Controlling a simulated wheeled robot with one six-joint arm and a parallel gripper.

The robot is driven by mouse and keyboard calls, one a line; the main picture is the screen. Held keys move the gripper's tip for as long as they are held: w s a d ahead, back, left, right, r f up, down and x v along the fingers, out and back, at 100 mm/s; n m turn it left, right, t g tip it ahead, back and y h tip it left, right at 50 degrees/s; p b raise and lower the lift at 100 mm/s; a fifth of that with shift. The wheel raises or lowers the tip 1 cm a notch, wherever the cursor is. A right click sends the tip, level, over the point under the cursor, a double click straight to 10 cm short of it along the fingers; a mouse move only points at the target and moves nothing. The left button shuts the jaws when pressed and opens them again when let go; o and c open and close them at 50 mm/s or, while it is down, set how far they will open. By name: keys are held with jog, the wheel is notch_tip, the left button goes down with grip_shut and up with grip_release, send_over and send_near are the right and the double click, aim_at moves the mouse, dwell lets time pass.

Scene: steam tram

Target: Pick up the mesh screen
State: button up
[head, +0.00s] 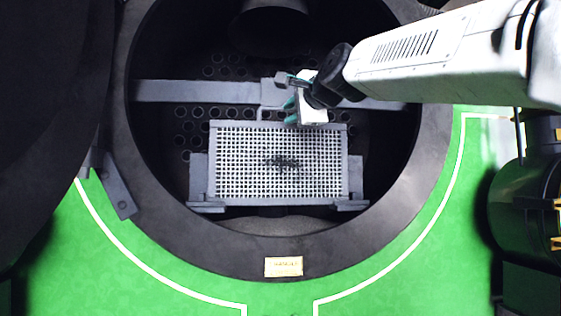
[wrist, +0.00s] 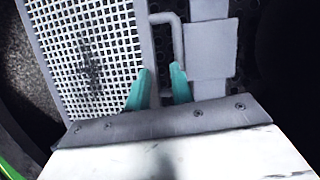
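The mesh screen (head: 240,185) is a grey-framed white grid with a dark smudge in its middle. It stands in the round black opening, and its mesh (wrist: 60,50) fills the left of the wrist view. A grey loop handle (head: 262,112) rises from its top edge; the handle (wrist: 179,40) also shows in the wrist view. Contact cannot be told.
A grey crossbar (head: 195,91) spans the opening behind the screen, with a tube-hole plate behind it. Grey brackets (head: 207,207) flank the screen's lower corners. The black rim (head: 400,215) surrounds it. A small label (head: 284,267) is on the lower rim.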

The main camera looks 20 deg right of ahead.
aim_at(277, 109)
jog(key=shift+m+t, duration=0.4)
jog(key=shift+m, duration=0.1)
jog(key=w, duration=0.2)
jog(key=w+r, duration=0.1)
jog(key=w, duration=0.2)
jog(key=w+a+r, duration=0.1)
jog(key=w, duration=0.2)
jog(key=shift+w+r, duration=0.15)
jog(key=shift+r, duration=0.05)
grip_shut()
jog(key=shift+r, duration=0.1)
dwell(0.5)
jog(key=shift+r, duration=0.1)
